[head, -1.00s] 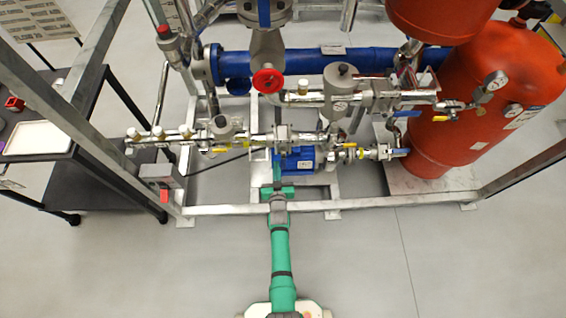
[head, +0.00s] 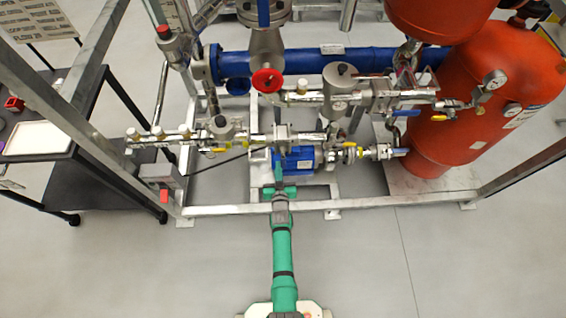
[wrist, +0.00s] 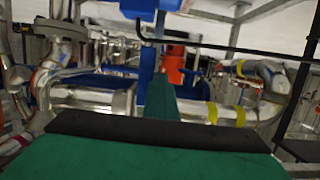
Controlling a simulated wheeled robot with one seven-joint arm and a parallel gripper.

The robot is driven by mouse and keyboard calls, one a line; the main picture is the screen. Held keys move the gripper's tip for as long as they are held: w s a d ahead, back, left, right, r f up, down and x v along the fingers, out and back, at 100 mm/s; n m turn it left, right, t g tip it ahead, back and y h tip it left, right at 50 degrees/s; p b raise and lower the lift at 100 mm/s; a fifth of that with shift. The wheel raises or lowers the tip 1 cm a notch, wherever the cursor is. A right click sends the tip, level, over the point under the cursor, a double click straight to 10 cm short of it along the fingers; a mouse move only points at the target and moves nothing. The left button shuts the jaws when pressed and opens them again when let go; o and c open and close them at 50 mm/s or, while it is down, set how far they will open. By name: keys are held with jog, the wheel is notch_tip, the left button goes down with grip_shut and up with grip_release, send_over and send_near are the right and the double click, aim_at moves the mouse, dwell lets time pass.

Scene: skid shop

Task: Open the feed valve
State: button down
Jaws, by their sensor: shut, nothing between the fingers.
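Several valves sit on the skid's piping, and I cannot tell which is the feed valve. A red handwheel (head: 267,80) is at upper middle in the head view. A blue lever valve (head: 397,152) is at right, by the red tank. A yellow valve handle (head: 350,145) is left of it. My gripper (head: 278,172) is at the end of my green arm, low at the skid front beside a blue motor (head: 299,159). It is shut and empty. In the wrist view my green gripper finger (wrist: 160,100) points ahead toward a blue upright part (wrist: 147,45). Contact is unclear.
A red tank (head: 470,95) stands at right. A blue horizontal pipe (head: 330,61) crosses behind. The grey steel frame (head: 235,210) has a low front rail under my arm. A dark cart (head: 110,180) is at left. The floor in front is clear.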

aim_at(285, 165)
jog(key=shift+d, duration=0.25)
jog(key=shift+d+f, duration=0.1)
jog(key=shift+d, duration=1.1)
jog(key=shift+w+d+r, duration=0.1)
jog(key=shift+d+r, duration=0.1)
jog(key=shift+d, duration=0.5)
jog(key=shift+d+r, duration=0.15)
jog(key=shift+d, duration=0.5)
jog(key=shift+a, duration=0.1)
